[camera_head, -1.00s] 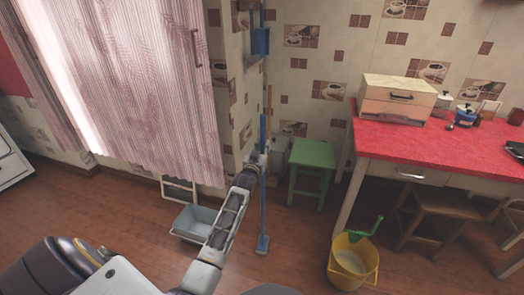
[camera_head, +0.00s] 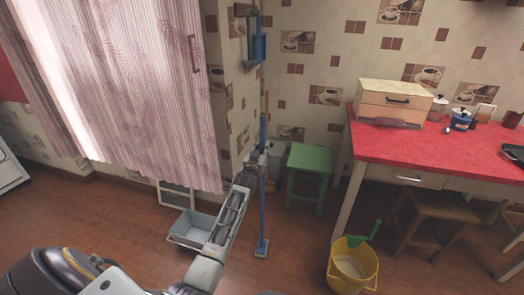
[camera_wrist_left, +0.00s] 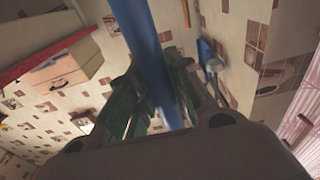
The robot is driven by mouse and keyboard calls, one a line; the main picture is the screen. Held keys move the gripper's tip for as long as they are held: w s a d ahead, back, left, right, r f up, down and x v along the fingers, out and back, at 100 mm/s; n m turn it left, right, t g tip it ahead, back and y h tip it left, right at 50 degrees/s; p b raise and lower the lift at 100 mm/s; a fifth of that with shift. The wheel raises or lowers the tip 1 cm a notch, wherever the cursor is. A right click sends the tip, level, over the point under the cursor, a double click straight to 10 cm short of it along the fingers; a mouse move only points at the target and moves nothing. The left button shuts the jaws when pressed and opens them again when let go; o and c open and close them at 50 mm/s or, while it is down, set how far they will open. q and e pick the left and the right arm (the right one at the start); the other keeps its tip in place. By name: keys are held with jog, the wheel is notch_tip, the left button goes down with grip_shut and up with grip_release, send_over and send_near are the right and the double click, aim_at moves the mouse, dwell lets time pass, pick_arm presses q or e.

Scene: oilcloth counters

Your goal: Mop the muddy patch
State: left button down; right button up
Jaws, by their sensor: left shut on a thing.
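A blue mop (camera_head: 262,209) stands upright, its flat head (camera_head: 261,249) at floor level on the brown wood floor. My left gripper (camera_head: 259,164) is shut on the mop's handle, around its middle. In the left wrist view the blue handle (camera_wrist_left: 145,40) runs between the fingers of my left gripper (camera_wrist_left: 153,98). I cannot tell whether the mop head presses on the floor. No muddy patch can be made out in these views. My right gripper is not in view.
A grey-blue tub (camera_head: 190,229) sits left of my left arm. A green stool (camera_head: 310,160) stands behind and right of the mop. A yellow bucket (camera_head: 352,270) stands by the red-topped table (camera_head: 440,146). Floor between mop and bucket is clear.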

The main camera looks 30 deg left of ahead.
pick_arm(q)
jog(key=shift+x, duration=0.95)
jog(key=shift+w+f, duration=0.1)
jog(key=shift+b+x, duration=0.6)
jog(key=shift+x, duration=0.9)
jog(key=shift+b+x, duration=0.65)
jog(key=shift+x, duration=0.9)
jog(key=shift+d, duration=0.1)
